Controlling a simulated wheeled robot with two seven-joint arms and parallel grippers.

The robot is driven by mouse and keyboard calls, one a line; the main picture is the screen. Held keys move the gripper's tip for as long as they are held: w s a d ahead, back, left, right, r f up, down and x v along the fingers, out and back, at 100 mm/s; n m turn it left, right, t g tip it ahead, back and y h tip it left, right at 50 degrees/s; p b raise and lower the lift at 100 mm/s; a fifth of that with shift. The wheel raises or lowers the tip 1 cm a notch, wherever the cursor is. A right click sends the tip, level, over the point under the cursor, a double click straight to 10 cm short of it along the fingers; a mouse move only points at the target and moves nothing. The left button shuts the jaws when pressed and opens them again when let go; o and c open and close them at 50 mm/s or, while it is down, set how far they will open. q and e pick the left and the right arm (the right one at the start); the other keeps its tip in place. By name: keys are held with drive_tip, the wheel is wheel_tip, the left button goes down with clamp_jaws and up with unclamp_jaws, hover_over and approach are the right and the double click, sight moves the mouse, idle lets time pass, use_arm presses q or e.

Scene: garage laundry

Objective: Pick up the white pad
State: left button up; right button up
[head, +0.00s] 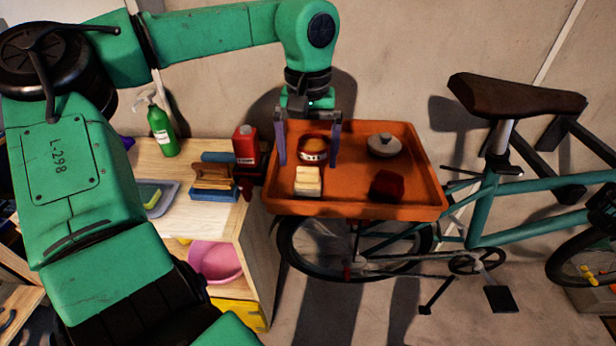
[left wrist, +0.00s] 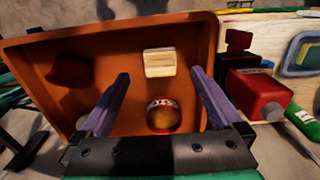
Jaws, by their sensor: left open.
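The white pad (head: 308,181) is a small cream block lying flat on the near left part of an orange tray (head: 430,190). In the left wrist view the pad (left wrist: 159,62) shows whole, just beyond the fingertips and roughly centred between them. My left gripper (head: 308,160) is open and empty above the tray, pointing down, with its purple fingers (left wrist: 158,76) spread wide. The pad is not between the fingers in the left wrist view. My right gripper is not in view.
A round orange-brown thing with a red-and-white band (head: 313,148) lies by the pad, between my fingers as seen. A grey lid-like disc (head: 384,145) and a dark red lump (head: 387,185) share the tray. A red bottle (head: 245,146) and brush (head: 213,180) stand left; a bicycle (head: 485,195) is right.

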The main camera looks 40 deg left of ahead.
sight(308, 168)
use_arm(q)
wheel_tip(308, 168, down, 5)
drive_tip(key=shift+w+a+f+p, duration=0.1)
drive_tip(key=shift+f+p, duration=0.05)
drive_tip(key=shift+p, duration=0.45)
drive_tip(key=shift+f, duration=0.25)
drive_tip(key=c, duration=1.4)
drive_tip(key=shift+w+r, duration=0.1)
drive_tip(key=shift+r, duration=0.45)
wheel_tip(308, 168, up, 19)
drive_tip(key=shift+r+p, duration=0.1)
drive_tip(key=shift+p, duration=0.2)
drive_tip(key=o, duration=0.8)
drive_tip(key=c, duration=0.6)
